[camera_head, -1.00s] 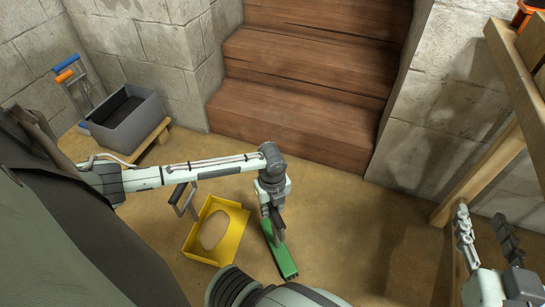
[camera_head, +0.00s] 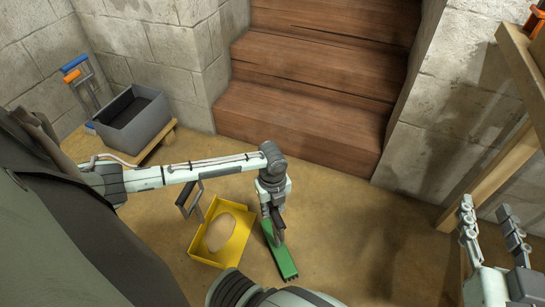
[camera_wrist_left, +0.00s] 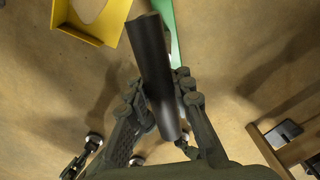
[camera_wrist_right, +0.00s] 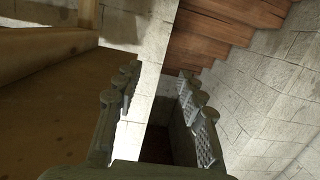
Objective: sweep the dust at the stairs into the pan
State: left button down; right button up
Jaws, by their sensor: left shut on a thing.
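A brush with a green head (camera_head: 281,254) and a black handle (camera_wrist_left: 152,75) is in my left gripper (camera_head: 277,222). In the left wrist view the fingers (camera_wrist_left: 162,95) are closed around the handle. The green head is low at the floor, just right of the yellow pan (camera_head: 241,206). The pan lies flat with its grey handle (camera_head: 190,202) toward the back left. A tan dust patch (camera_head: 220,232) shows inside the pan. The wooden stairs (camera_head: 297,120) stand behind. My right gripper (camera_head: 492,217) is open and empty at the right; its fingers (camera_wrist_right: 157,85) are apart in its wrist view.
A grey bin (camera_head: 133,118) sits on a wooden platform at the back left, near tools with orange and blue handles (camera_head: 75,70). A wooden frame (camera_head: 487,178) stands at the right by the stone wall. The floor (camera_head: 345,230) before the stairs is clear.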

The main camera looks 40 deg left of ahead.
pick_arm(q)
jog(key=shift+r, duration=0.95)
jog(key=shift+r+p, duration=0.5)
jog(key=shift+p, duration=0.4)
jog(key=shift+r+p, duration=0.95)
jog(key=shift+p, duration=0.25)
jog(key=shift+r+p, duration=0.5)
jog(key=shift+p, duration=0.1)
pick_arm(e)
jog(key=s+d+f+m+g+h, duration=0.2)
jog(key=s+d+f+g+h, duration=0.5)
jog(key=s+d+f+g, duration=0.65)
pick_arm(q)
jog(key=shift+r, duration=0.2)
jog(key=r+p, duration=0.1)
jog(key=p, duration=0.1)
jog(key=shift+r+p, duration=0.3)
jog(key=shift+r, duration=0.2)
pick_arm(e)
jog(key=s+x, duration=0.2)
jog(key=x, duration=0.7)
jog(key=shift+w+a+f+t+y, duration=0.3)
jog(key=shift+w+f+t+y, duration=0.15)
jog(key=shift+w+f, duration=0.1)
